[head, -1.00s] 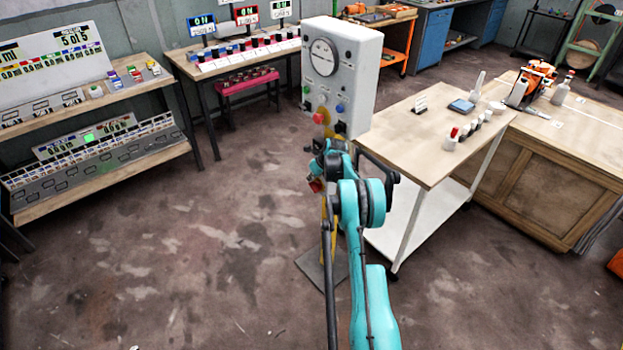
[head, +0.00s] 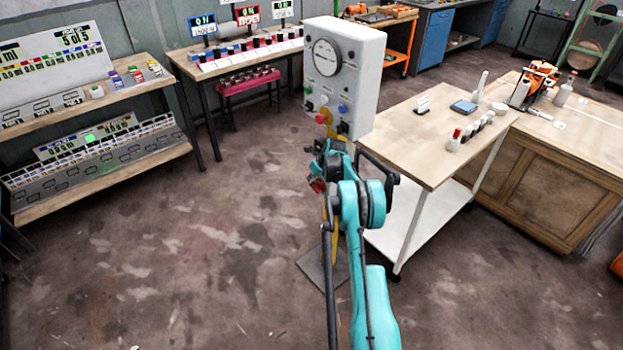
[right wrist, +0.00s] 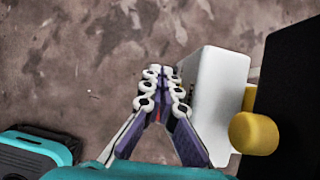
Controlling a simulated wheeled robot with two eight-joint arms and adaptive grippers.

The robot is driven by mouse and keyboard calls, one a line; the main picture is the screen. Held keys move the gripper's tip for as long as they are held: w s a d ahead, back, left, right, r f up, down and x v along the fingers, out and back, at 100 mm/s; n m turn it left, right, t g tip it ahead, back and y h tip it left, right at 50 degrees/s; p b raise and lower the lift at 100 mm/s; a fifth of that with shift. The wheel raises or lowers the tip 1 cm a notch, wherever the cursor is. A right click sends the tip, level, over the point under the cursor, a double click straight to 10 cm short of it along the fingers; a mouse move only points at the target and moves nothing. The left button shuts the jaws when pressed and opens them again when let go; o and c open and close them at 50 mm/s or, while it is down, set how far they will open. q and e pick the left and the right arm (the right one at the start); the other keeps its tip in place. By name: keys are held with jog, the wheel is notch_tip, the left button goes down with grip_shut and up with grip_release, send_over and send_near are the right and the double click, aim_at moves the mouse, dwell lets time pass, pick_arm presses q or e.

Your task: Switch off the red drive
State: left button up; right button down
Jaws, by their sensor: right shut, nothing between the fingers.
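A small red-framed display (head: 247,15) stands on the back table between a blue-framed display (head: 202,24) and a white-framed one (head: 282,9). Its lettering is too blurred to read surely. Below the displays is a sloped white strip (head: 250,53) with red, blue and black parts. Nearer to me, a white control box (head: 360,75) on a stand carries a round dial (head: 327,57), a red button (head: 320,119) and other small controls. My right gripper (head: 324,150) is just below the box's front, partly hidden. In the right wrist view it is shut and empty (right wrist: 164,75).
In the right wrist view, a white block (right wrist: 218,95) and a yellow cylinder (right wrist: 254,133) are close right of the fingers. A white-legged table (head: 430,150) stands right of my arm. Shelves (head: 110,180) stand at the left. The floor between is clear.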

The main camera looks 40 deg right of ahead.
jog(key=shift+r, duration=0.15)
jog(key=shift+r+p, duration=0.35)
jog(key=shift+r, duration=0.35)
